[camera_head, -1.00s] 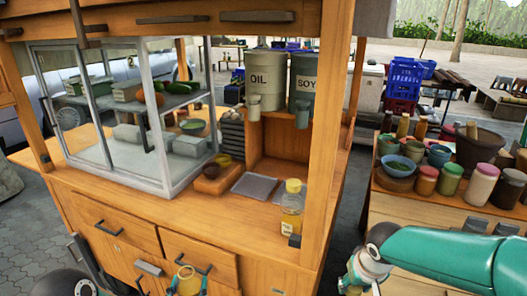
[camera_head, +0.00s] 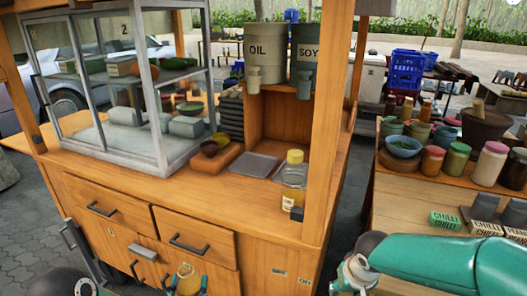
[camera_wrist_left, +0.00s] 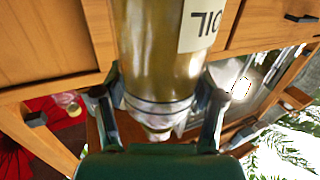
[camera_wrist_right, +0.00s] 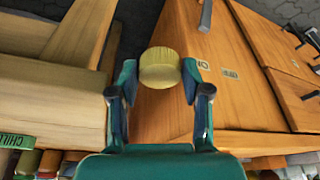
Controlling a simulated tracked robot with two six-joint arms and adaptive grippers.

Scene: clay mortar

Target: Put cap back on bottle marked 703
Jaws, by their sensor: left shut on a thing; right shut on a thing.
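My left gripper (camera_wrist_left: 163,92) is shut on an oil-filled glass bottle (camera_wrist_left: 155,45). Its pale label, upside down in the left wrist view, appears to read OIL; I see no 703. The bottle's bare neck lies between the fingers. In the head view this bottle (camera_head: 187,277) shows at the bottom edge, before the cart's drawers. My right gripper (camera_wrist_right: 160,78) is shut on a yellow cap (camera_wrist_right: 159,66), apart from the bottle. The right fingers and cap are not visible in the head view. Another bottle (camera_head: 294,182) with a yellow cap stands on the cart counter.
The wooden cart (camera_head: 160,180) has drawers with dark handles and a glass case (camera_head: 110,90). OIL (camera_head: 263,50) and SOY (camera_head: 306,52) containers stand at its back. A side table (camera_head: 400,205) at right holds jars and chilli boxes (camera_head: 444,220).

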